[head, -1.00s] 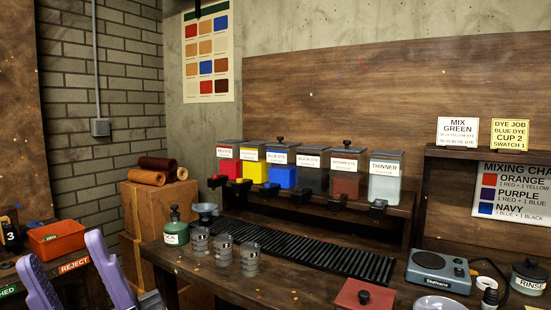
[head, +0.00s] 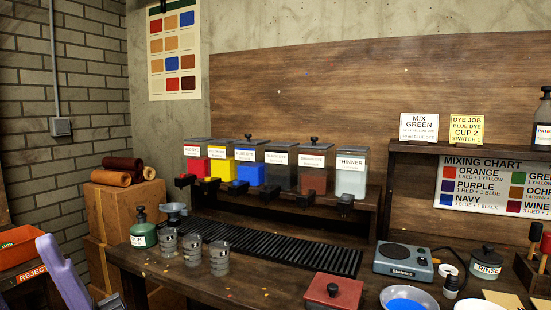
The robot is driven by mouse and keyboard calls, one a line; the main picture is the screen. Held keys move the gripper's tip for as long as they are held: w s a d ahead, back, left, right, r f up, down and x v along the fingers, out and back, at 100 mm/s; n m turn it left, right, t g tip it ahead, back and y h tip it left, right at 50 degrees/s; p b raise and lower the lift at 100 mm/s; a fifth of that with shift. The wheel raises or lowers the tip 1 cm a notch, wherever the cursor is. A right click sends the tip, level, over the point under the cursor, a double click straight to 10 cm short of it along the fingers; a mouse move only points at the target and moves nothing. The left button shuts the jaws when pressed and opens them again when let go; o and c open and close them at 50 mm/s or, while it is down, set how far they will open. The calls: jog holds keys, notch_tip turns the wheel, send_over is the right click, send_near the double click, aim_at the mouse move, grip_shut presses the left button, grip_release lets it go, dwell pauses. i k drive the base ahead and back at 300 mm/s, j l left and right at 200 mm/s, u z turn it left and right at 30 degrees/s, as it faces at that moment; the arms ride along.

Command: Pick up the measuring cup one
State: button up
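Three small grey, see-through measuring cups stand in a row near the bench's front left: a left cup (head: 168,242), a middle cup (head: 191,249) and a right cup (head: 219,258). They are upright and look empty. Their markings are too small to tell which is cup one.
A green bottle (head: 143,234) and a grey funnel (head: 173,213) crowd the cups' left and back. A black slatted rack (head: 275,247) lies behind them, under the dye dispensers (head: 250,172). A red lidded box (head: 333,291) stands to the right.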

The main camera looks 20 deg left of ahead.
aim_at(168, 236)
jog(key=u, duration=1.25)
